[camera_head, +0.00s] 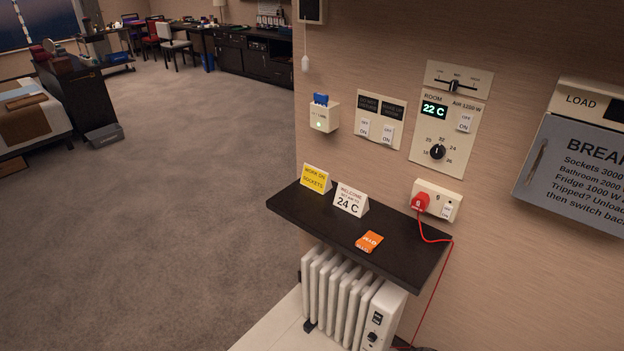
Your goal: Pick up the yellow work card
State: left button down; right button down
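The yellow work card (316,179) is a small folded tent card reading "WORK ON SOCKETS". It stands upright near the far left end of the dark wall shelf (405,262). A white tent card (350,200) reading "WELCOME" and "24 C" stands just to its right. An orange card (369,242) lies flat nearer the shelf's front edge. Neither of my grippers is in view.
A white radiator (340,297) stands below the shelf. A red plug (420,201) sits in the wall socket, its red cord hanging past the shelf's right end. A blue-topped switch box (324,115) is above the yellow card. Carpet left of the shelf is clear.

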aim_at(318, 181)
jog(key=i+j+z, duration=0.1)
jog(key=z, duration=0.3)
jog(key=i+j+z, duration=0.1)
jog(key=z, duration=0.25)
jog(key=j+z, duration=0.2)
jog(key=z, duration=0.2)
jog(key=i+j, duration=0.05)
